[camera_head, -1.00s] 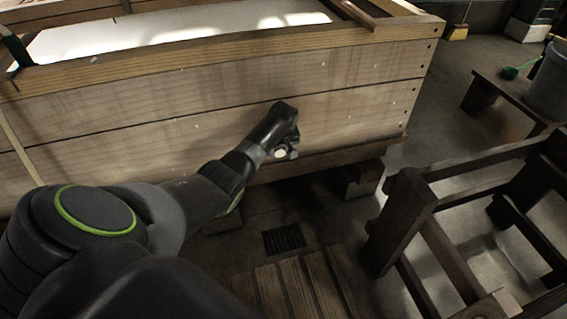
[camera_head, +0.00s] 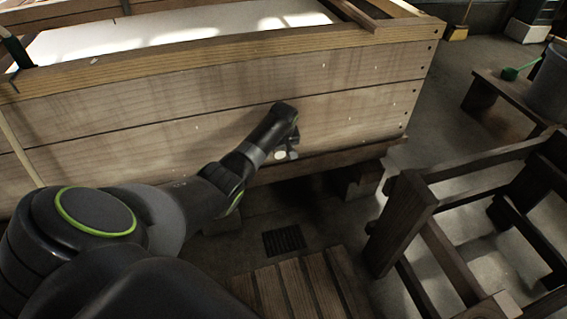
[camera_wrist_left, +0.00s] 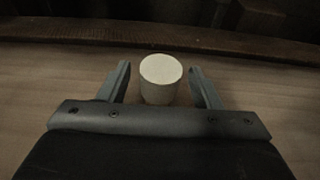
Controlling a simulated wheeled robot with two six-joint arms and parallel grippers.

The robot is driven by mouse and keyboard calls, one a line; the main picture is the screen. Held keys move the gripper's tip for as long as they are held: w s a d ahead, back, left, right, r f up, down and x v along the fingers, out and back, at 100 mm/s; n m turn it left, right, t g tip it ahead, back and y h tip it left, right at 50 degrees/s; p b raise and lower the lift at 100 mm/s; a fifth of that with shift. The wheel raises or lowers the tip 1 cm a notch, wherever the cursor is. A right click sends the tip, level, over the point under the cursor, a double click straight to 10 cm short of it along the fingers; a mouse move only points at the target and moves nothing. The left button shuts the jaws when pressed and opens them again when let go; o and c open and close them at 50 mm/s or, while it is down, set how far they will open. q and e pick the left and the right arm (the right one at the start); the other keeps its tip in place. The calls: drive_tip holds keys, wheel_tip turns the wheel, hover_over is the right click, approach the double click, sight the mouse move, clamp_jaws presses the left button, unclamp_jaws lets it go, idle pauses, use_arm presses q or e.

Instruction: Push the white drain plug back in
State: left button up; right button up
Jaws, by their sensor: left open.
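The white drain plug (camera_wrist_left: 161,78) is a short pale cylinder standing out from the wooden side of the vat. In the left wrist view it lies between the two fingers of my left gripper (camera_wrist_left: 161,84), with a gap on each side. In the head view the plug (camera_head: 280,155) is a small pale disc low on the vat's side wall (camera_head: 220,85). My left gripper (camera_head: 288,154) is beside it, open, close to the planks. How far the plug sits in its hole is hidden. My right gripper is not in view.
A dark ledge (camera_head: 335,158) runs along the vat's bottom edge. A floor drain grate (camera_head: 284,240) and a slatted wooden board (camera_head: 300,285) lie below. A dark wooden frame (camera_head: 408,215) stands at right. A bench with a grey bucket (camera_head: 549,85) is behind it.

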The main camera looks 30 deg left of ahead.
use_arm(q)
drive_tip(key=p+v, duration=0.5)
drive_tip(key=v, duration=1.2)
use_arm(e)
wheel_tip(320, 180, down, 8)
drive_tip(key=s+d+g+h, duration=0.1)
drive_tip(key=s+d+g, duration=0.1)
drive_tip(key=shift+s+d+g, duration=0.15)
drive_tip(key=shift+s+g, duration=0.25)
